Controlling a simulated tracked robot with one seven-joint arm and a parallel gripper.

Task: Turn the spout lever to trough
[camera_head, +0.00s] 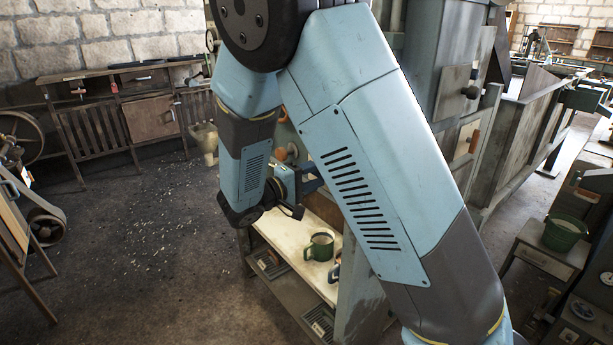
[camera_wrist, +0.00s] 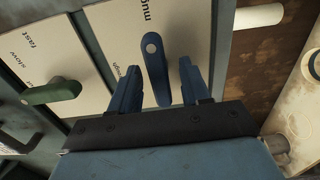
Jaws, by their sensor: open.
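The spout lever (camera_wrist: 155,72) is a dark blue handle on a pale label plate in the wrist view, with a round light pivot at its far end. It points down the picture, toward my gripper. The word "mug" stands by its pivot end, and a partly hidden word ending in "ugh" is left of it. My gripper (camera_wrist: 159,65) is open, one blue finger on each side of the lever, with a visible gap on both sides. In the head view my own arm mostly hides the gripper and the lever.
A green lever (camera_wrist: 52,92) sits on a neighbouring plate marked "fast" and "slow". A white rod (camera_wrist: 260,16) sticks out at the upper right. In the head view a green mug (camera_head: 320,247) stands on a pale shelf (camera_head: 283,240) below my gripper.

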